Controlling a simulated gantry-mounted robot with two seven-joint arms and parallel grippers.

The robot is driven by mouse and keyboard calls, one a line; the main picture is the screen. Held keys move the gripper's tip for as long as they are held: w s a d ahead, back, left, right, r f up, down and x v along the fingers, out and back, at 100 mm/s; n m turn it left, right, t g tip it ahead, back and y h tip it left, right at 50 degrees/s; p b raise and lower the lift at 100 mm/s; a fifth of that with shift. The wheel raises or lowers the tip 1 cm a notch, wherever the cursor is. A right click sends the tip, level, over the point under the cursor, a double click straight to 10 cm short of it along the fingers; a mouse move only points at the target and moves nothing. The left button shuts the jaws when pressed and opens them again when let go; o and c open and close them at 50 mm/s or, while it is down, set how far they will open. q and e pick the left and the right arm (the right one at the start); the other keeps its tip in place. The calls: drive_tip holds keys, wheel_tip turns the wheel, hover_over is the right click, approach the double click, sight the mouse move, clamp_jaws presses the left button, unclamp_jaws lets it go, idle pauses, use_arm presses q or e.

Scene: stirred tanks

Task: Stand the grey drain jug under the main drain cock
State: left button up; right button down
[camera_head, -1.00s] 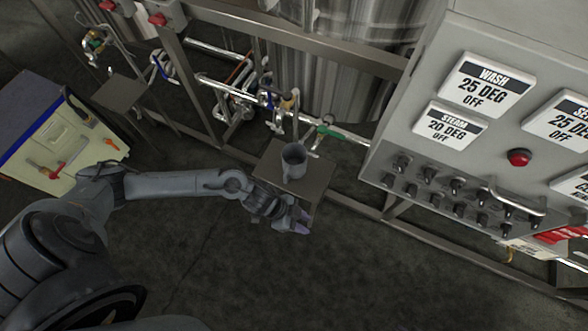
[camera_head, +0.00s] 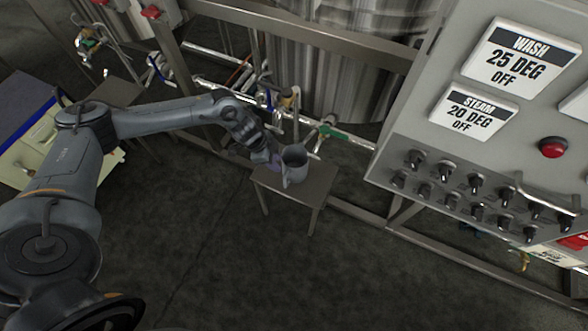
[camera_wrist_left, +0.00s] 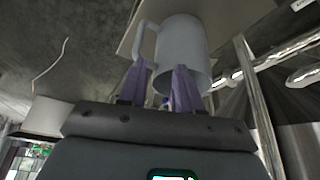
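The grey jug (camera_head: 294,165) stands upright on a small metal stool (camera_head: 312,189) below the pipework. My left gripper (camera_head: 274,160) is at the jug's left side in the head view. In the left wrist view the two purple fingers of this gripper (camera_wrist_left: 160,66) are apart and point at the jug (camera_wrist_left: 184,48). One finger overlaps the foot of its handle and the other overlaps its body. I cannot tell whether they touch it. A cock with a green handle (camera_head: 327,131) sits on the pipe behind the jug. Which cock is the main drain cock is unclear. My right gripper is out of view.
A control panel (camera_head: 470,150) with knobs and a red button fills the right side. A steel tank (camera_head: 345,80) stands behind the frame rail. The floor in front is clear.

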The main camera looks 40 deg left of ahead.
sight(293, 168)
use_arm(q)
drive_tip(key=w+d, duration=0.2)
drive_tip(key=d, duration=0.1)
drive_tip(key=shift+w+d+b, duration=0.1)
drive_tip(key=shift+w+b, duration=0.15)
drive_tip(key=shift+b, duration=0.15)
drive_tip(key=b+x, duration=0.2)
drive_tip(key=x, duration=0.2)
drive_tip(key=shift+f, duration=0.1)
drive_tip(key=shift+w+d+f, duration=0.15)
drive_tip(key=shift+f, duration=0.2)
clamp_jaws()
idle(0.9)
